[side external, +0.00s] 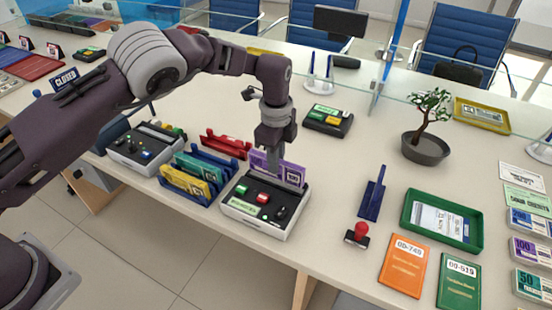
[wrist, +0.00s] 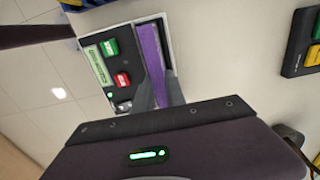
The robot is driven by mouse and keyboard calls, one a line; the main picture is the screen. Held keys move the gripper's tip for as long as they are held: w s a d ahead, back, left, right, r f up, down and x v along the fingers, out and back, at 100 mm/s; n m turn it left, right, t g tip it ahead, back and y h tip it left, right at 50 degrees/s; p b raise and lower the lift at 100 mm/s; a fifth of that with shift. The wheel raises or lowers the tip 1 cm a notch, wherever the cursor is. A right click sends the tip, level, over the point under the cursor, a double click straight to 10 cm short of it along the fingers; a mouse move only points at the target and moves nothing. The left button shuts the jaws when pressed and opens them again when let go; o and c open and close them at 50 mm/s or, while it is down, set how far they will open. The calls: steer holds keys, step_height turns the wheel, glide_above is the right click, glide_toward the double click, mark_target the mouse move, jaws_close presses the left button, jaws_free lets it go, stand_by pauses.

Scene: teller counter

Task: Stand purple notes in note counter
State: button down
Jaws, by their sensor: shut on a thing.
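The purple notes (side external: 292,173) are a flat bundle standing on edge at the back of the note counter. My gripper (side external: 275,158) comes down on them from above and is shut on them. In the wrist view the purple notes (wrist: 152,52) show as a purple strip by the fingers (wrist: 160,92). The note counter (side external: 246,206) is a grey-white box with a black top, green and red buttons and a green display. In the wrist view the note counter (wrist: 124,30) lies around the notes' lower edge. The notes appear in or just over its slot; their lower edge is hidden.
A blue rack (side external: 204,160) with yellow and blue notes stands left of the note counter, with a red holder (side external: 228,144) behind. A second machine (side external: 142,148) is further left. A blue stand (side external: 373,194) and red stamp (side external: 360,233) stand right. Clear counter lies between.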

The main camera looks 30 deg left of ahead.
steer(key=shift+f, duration=1)
steer(key=c, duration=1.3)
jaws_free()
steer(key=shift+r, duration=0.1)
steer(key=shift+r, duration=3.45)
steer(key=shift+r, duration=0.1)
